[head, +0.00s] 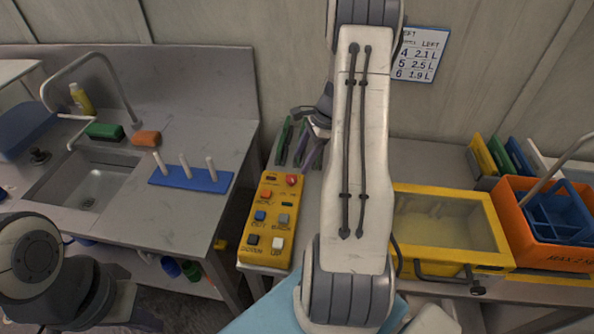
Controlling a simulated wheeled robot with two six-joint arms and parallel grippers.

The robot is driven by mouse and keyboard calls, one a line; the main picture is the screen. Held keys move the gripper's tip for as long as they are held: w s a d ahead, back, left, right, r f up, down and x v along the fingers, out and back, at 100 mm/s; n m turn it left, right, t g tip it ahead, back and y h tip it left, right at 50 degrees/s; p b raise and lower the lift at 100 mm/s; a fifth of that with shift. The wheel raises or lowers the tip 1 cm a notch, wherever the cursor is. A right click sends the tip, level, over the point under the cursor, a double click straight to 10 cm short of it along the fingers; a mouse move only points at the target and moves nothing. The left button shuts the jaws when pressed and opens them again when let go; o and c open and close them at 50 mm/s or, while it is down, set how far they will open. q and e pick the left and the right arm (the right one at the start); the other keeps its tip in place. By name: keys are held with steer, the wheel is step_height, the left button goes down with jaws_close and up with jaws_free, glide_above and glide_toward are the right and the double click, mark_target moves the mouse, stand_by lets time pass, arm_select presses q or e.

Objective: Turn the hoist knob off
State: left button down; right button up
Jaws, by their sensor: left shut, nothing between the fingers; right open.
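A yellow control box (268,222) lies on the bench in the middle, with several coloured buttons and small labels too blurred to read surely. A round red knob (291,180) sits at its top right corner; I cannot tell which way it is turned or whether it is the hoist knob. My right gripper (306,118) shows beyond the box, partly hidden behind my own white arm link; it is open and apart from the box. My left gripper (140,318) is low at the left, dark and partly cut off, shut and empty, well away from the box.
Green and purple tools (283,142) stand just behind the box. A blue peg board (190,180) and a sink (90,185) are at the left. A yellow glass-topped case (450,256) and an orange crate (512,215) stand at the right. My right arm crosses the middle.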

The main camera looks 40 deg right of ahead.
steer(key=v, duration=0.3)
steer(key=shift+s+r, duration=0.1)
steer(key=shift+r, duration=0.15)
steer(key=s+a+r+n+g+h, duration=0.1)
steer(key=a+r+n, duration=0.45)
steer(key=a, duration=0.75)
steer(key=a+r+n+g+h, duration=0.1)
steer(key=a+r+n, duration=0.1)
steer(key=a+n, duration=0.9)
steer(key=s+a+r+n+h, duration=0.1)
steer(key=s+a+n, duration=1.3)
steer(key=s, duration=0.4)
steer(key=shift+s+a+r, duration=0.3)
steer(key=shift+r, duration=0.05)
